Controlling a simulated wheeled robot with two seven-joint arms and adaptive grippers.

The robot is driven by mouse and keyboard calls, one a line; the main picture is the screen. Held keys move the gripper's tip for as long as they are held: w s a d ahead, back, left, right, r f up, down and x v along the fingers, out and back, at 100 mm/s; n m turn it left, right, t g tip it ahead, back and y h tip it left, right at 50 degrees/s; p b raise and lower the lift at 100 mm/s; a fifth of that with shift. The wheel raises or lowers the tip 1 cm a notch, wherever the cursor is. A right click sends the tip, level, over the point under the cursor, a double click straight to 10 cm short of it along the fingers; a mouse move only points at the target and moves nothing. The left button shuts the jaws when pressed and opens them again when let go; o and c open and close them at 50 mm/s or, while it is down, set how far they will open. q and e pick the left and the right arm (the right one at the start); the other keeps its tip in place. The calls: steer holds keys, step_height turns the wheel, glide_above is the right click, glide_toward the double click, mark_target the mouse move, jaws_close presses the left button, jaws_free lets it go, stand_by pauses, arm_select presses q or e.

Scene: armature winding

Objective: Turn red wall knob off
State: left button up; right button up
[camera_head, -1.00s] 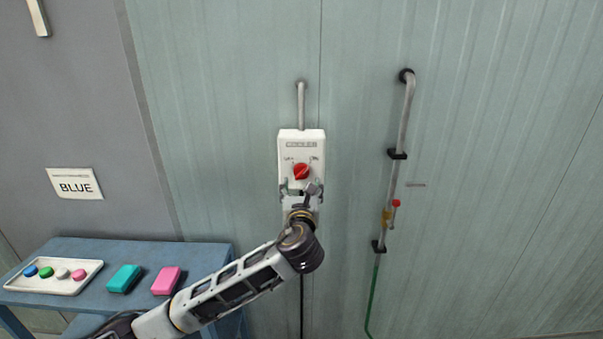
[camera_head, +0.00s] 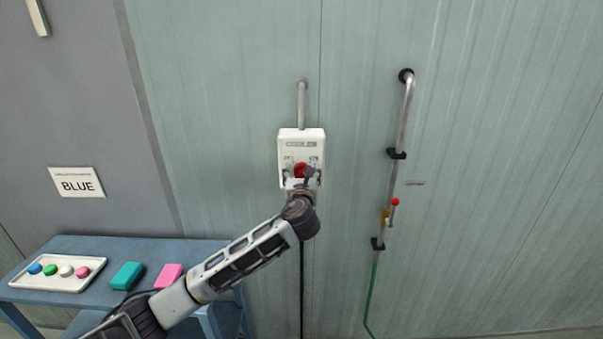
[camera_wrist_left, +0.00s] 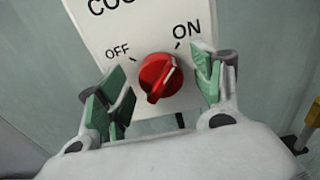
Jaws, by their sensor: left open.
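The red knob (camera_head: 300,170) sits on a white wall box (camera_head: 290,137) marked with a cooler label. In the left wrist view the red knob (camera_wrist_left: 159,77) lies between OFF at left and ON at right, and its pale pointer line is turned up and right toward ON. My left gripper (camera_head: 301,174) is in front of the box, partly covering the knob. In the left wrist view its green-padded fingers (camera_wrist_left: 163,82) stand apart on either side of the knob, with gaps showing. The right gripper is not in view.
A pipe with a small red-handled valve (camera_head: 394,203) runs down the wall at right. A blue table (camera_head: 90,248) at lower left holds a white tray (camera_head: 50,283) of coloured pieces, a teal block (camera_head: 127,276) and a pink block (camera_head: 168,276).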

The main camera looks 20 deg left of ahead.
arm_select(q)
steer(key=shift+w, duration=0.1)
steer(key=c, duration=1)
steer(key=shift+a+n, duration=0.1)
steer(key=shift+n, duration=0.3)
steer(key=n, duration=0.3)
steer(key=shift+f, duration=0.15)
steer(key=n+b, duration=0.1)
steer(key=n, duration=0.4)
steer(key=shift+a, duration=0.1)
steer(key=n+b, duration=0.1)
steer(key=n, duration=0.1)
steer(key=n+b, duration=0.1)
steer(key=n, duration=0.2)
steer(key=shift+a+f, duration=0.1)
steer(key=shift+f, duration=0.1)
steer(key=shift+n+b, duration=0.6)
steer(key=shift+n, duration=1.5)
